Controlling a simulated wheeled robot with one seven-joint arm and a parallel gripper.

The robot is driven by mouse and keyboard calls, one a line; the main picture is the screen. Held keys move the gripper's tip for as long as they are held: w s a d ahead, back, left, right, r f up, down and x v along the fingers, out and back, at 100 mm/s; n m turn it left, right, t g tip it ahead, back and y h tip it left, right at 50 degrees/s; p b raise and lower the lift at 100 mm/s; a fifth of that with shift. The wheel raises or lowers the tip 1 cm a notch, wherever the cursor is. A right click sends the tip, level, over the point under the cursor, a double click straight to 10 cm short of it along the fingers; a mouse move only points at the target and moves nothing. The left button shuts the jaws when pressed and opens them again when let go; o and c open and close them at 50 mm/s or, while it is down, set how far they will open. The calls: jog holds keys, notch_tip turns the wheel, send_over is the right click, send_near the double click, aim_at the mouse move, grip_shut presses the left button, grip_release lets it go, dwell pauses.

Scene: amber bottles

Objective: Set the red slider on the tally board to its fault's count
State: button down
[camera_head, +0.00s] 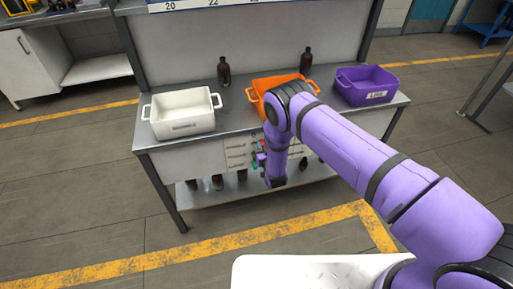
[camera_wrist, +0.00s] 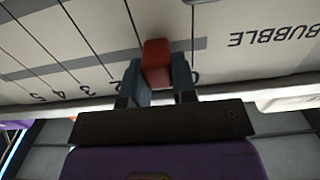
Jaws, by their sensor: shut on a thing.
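In the wrist view, my gripper (camera_wrist: 157,84) is closed around the red slider (camera_wrist: 156,54), with one dark finger on each side of it. The slider is on the white tally board (camera_wrist: 265,65), which appears upside down with the word BUBBLE at the right. The slider sits between the marks 2 and 0, and the fingers hide the number there. Marks 3, 4 and 5 run off to the left. In the head view, the tally board (camera_head: 237,153) is on the front of the table, and my arm hides part of it and the slider's row.
On the table (camera_head: 232,101) stand a white tub (camera_head: 182,124), an orange tub (camera_head: 258,84) and a purple tub (camera_head: 378,95). Two amber bottles (camera_head: 224,72) (camera_head: 306,62) stand behind them. Several more bottles are on the lower shelf (camera_head: 235,198).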

jog(key=shift+w+d, duration=0.2)
jog(key=shift+d, duration=0.5)
jog(key=c, duration=0.9)
grip_release()
jog(key=v, duration=1.1)
jog(key=shift+w, duration=0.1)
jog(key=shift+r, duration=0.1)
